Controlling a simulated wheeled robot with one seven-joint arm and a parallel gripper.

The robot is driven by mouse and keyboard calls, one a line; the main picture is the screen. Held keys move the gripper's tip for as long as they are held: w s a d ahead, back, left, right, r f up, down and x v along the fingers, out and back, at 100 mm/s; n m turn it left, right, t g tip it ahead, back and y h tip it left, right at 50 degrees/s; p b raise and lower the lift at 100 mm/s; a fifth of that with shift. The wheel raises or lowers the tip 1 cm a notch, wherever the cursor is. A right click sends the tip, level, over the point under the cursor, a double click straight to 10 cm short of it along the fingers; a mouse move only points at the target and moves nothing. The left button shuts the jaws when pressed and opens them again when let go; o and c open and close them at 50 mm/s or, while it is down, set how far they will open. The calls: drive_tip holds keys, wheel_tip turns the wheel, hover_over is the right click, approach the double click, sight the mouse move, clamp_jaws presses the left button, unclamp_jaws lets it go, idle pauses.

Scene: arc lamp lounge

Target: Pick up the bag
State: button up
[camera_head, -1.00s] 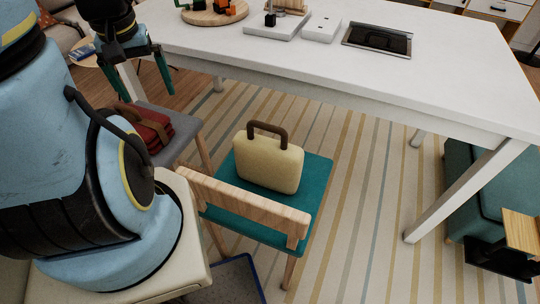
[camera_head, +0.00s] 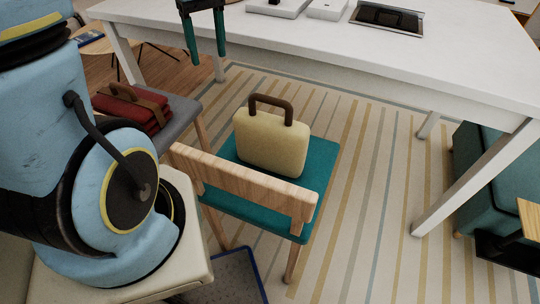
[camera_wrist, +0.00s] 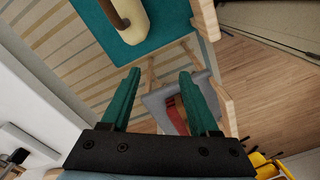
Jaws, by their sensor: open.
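A cream bag (camera_head: 271,142) with a brown arched handle stands upright on the teal seat of a wooden chair (camera_head: 226,222). The bag shows partly at the top of the wrist view (camera_wrist: 127,20), cut off by the edge. A second bag, red with brown straps (camera_head: 133,108), sits on a grey-seated chair to the left, and is partly seen between my fingers in the wrist view (camera_wrist: 177,113). My gripper (camera_head: 207,56) is open and empty, with teal fingers pointing down, above and left of the cream bag. It touches neither bag.
A white table (camera_head: 330,50) spans the back, holding white boxes and a dark-lidded tray (camera_head: 386,19). The chair's wooden backrest (camera_head: 243,187) stands in front of the cream bag. A teal seat (camera_head: 485,180) is at the right. Striped rug shows between.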

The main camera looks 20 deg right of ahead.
sight(270, 97)
drive_tip(key=s+d+f+n+y+b, duration=0.1)
drive_tip(key=s+d+f+n+b, duration=0.15)
drive_tip(key=d, duration=0.45)
drive_tip(key=s+d+f+n+y+b, duration=0.1)
drive_tip(key=s+d+n+b, duration=0.15)
drive_tip(key=d, duration=0.45)
drive_tip(key=x, duration=1)
drive_tip(key=shift+p, duration=0.4)
drive_tip(key=shift+c, duration=0.3)
clamp_jaws()
